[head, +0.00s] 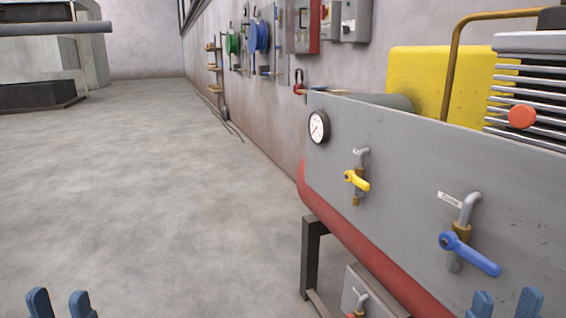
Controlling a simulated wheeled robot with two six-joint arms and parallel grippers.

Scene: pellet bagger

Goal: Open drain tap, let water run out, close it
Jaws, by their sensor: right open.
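Several taps are on the machine at the right. A tap with a yellow lever (357,181) and a tap with a blue lever (470,254) sit on a grey panel (410,165), both levers slanting down to the right. A lower tap (360,303) on a small plate is cut off by the bottom edge. The labels are too small to read surely, so I cannot tell which is the drain tap. No water shows. My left gripper (60,304) is open and empty over floor, bottom left. My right gripper (505,304) is open at the bottom right, below the blue lever.
A red tank (365,258) on a dark stand (311,255) lies behind the panel. A round gauge (318,127) is at the panel's left end. Hose reels (259,37) hang on the wall. The floor (150,190) at left is clear.

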